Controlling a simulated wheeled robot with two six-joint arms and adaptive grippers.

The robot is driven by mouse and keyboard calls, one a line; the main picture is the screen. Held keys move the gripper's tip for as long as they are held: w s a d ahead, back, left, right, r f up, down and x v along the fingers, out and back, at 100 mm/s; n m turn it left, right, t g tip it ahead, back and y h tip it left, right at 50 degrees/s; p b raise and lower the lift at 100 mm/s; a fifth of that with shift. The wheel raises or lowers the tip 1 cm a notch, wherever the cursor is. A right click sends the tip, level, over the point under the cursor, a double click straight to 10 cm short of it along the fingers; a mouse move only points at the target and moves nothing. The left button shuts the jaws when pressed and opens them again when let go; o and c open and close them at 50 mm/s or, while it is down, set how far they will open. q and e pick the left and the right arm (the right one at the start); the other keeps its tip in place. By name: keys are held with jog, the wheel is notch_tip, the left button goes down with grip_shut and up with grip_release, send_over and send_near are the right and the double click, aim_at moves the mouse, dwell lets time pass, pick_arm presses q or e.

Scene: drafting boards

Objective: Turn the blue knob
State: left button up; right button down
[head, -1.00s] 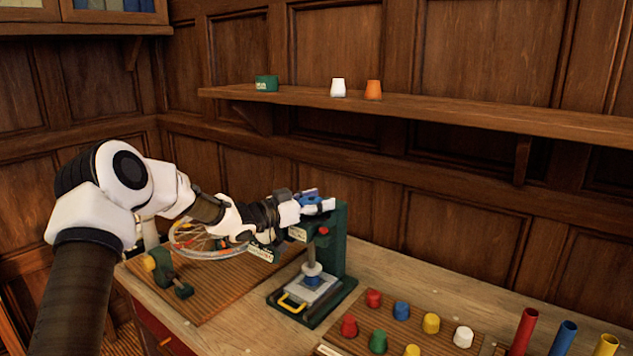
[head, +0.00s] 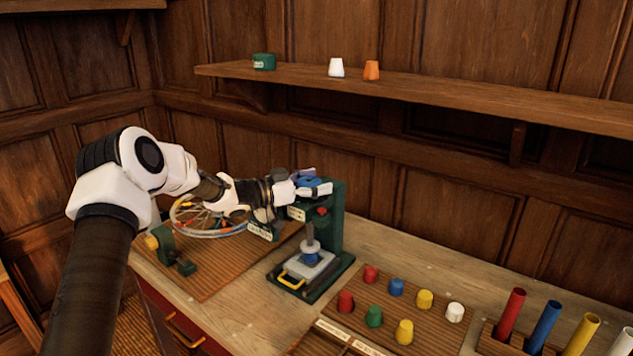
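The blue knob (head: 304,176) sits at the top of the green press (head: 331,215) in the head view. One finger shows on the near side of the knob. The far finger is mostly hidden, so I cannot tell how tightly the fingers close. My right gripper is out of view.
A wheel (head: 208,215) and a small green clamp (head: 171,249) with a yellow knob stand left of the press. A board with several coloured pegs (head: 374,316) and upright coloured tubes (head: 546,325) lie to the right. A shelf (head: 450,92) runs above.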

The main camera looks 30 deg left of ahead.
pick_arm(q)
jog(key=v, duration=1.2)
